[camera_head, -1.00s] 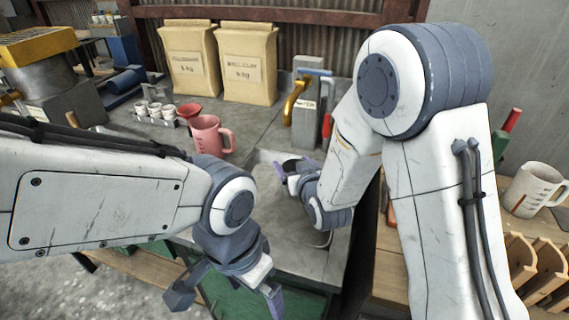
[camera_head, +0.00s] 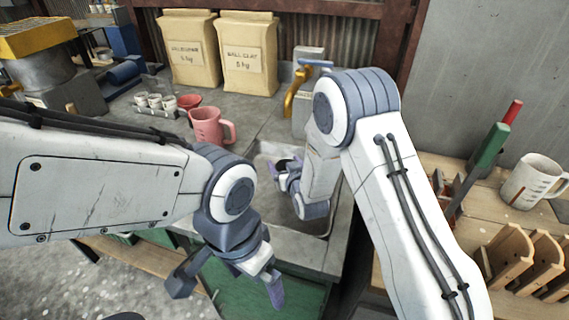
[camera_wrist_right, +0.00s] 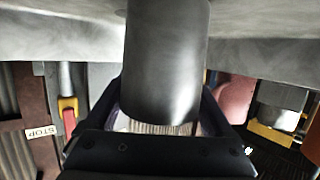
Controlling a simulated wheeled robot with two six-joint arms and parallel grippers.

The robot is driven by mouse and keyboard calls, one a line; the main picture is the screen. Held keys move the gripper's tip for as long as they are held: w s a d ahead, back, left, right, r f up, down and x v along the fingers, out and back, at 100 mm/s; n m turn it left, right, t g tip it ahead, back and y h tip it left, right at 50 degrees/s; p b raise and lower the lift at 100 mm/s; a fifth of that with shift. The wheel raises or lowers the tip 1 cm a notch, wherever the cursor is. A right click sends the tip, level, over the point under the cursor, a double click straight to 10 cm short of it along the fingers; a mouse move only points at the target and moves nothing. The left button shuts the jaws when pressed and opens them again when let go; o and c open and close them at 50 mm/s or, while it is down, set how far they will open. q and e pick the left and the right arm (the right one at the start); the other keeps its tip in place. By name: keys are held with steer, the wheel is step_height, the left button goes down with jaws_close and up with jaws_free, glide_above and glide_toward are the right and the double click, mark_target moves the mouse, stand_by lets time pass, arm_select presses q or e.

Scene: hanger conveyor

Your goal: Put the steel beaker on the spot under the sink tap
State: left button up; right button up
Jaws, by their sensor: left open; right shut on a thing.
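The steel beaker (camera_wrist_right: 165,65) is a smooth, dark grey cylinder in the right wrist view, between the fingers of my right gripper (camera_wrist_right: 163,112). My right gripper is shut on it. In the head view my right gripper (camera_head: 285,170) is over the sink basin (camera_head: 300,245), and the beaker is mostly hidden there. The yellow sink tap (camera_head: 295,92) with a blue handle (camera_head: 317,63) stands behind the basin, beyond that gripper. The spot under the tap is not clearly visible. My left gripper (camera_head: 228,287) is open and empty, low in front of the counter.
A pink mug (camera_head: 208,126), a red bowl (camera_head: 189,102) and several small white cups (camera_head: 155,102) stand left of the sink. Two paper sacks (camera_head: 248,55) stand at the back. A white measuring jug (camera_head: 532,182) and wooden racks (camera_head: 515,255) are on the right bench.

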steer(key=shift+f, duration=0.15)
steer(key=o, duration=1.2)
steer(key=shift+c, duration=0.2)
steer(key=shift+r, duration=0.2)
steer(key=b+v, duration=0.1)
steer(key=v, duration=0.6)
steer(key=shift+s+d, duration=0.1)
steer(key=shift+s, duration=0.15)
steer(key=shift+w, duration=0.1)
steer(key=x, duration=0.7)
steer(key=shift+w+f+p, duration=0.25)
steer(key=shift+p, duration=0.1)
steer(key=shift+s+d+r, duration=0.1)
steer(key=shift+s+r, duration=0.1)
steer(key=shift+r, duration=0.65)
steer(key=shift+s+a+r, duration=0.1)
steer(key=shift+s+r, duration=0.15)
steer(key=shift+r, duration=0.6)
steer(key=shift+s+d+r, duration=0.1)
steer(key=shift+s+r, duration=0.1)
steer(key=shift+r, duration=0.65)
